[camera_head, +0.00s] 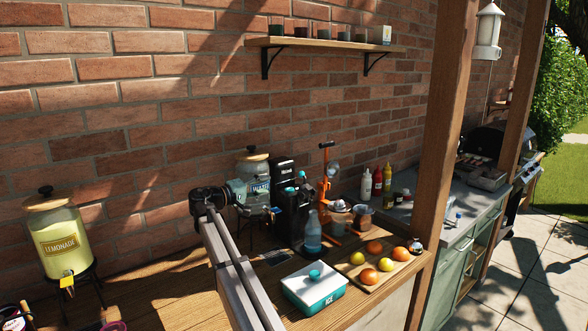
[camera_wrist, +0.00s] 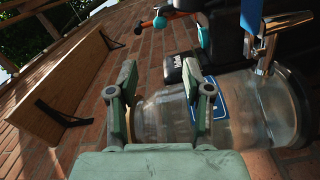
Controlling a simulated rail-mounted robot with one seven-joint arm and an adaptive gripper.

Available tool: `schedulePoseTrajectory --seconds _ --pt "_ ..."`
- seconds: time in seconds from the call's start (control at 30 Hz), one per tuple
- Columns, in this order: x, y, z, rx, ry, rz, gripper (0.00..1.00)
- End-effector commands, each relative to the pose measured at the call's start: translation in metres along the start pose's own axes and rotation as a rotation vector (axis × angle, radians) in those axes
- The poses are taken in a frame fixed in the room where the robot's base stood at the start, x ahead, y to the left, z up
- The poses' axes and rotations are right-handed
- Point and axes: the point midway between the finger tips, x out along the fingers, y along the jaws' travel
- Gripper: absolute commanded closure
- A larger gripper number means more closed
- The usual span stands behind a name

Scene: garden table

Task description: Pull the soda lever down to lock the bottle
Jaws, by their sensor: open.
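The soda machine (camera_head: 288,212) is black and stands on the wooden counter, with a blue-tinted bottle (camera_head: 312,236) upright at its front. A small teal part (camera_head: 302,174), which looks like its lever, shows near its top. A similar teal part (camera_wrist: 203,37) shows in the sideways-tilted wrist view, beside dark machine parts. My gripper (camera_head: 268,212) is left of the machine, in front of the glass water dispenser. In the wrist view its two fingers (camera_wrist: 160,82) are apart with nothing between them. I cannot tell whether the bottle is locked.
The water dispenser (camera_wrist: 160,118) is close behind my fingers, its metal tap (camera_wrist: 266,45) at the upper right. An orange juicer (camera_head: 325,180) stands right of the machine. A teal-and-white ice box (camera_head: 313,291) and a fruit board (camera_head: 384,280) lie in front. A lemonade dispenser (camera_head: 60,240) stands left.

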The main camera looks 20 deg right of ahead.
Motion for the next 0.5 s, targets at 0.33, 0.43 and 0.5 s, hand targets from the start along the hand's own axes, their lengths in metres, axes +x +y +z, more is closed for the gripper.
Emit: schedulePoseTrajectory --seconds 0.33,0.43,0.5 --pt "0.055 0.002 -0.001 0.000 -0.002 0.000 0.50" --pt "0.075 0.003 -0.001 0.001 -0.001 0.000 0.50" --pt "0.088 0.003 -0.001 0.002 -0.001 0.000 0.50"
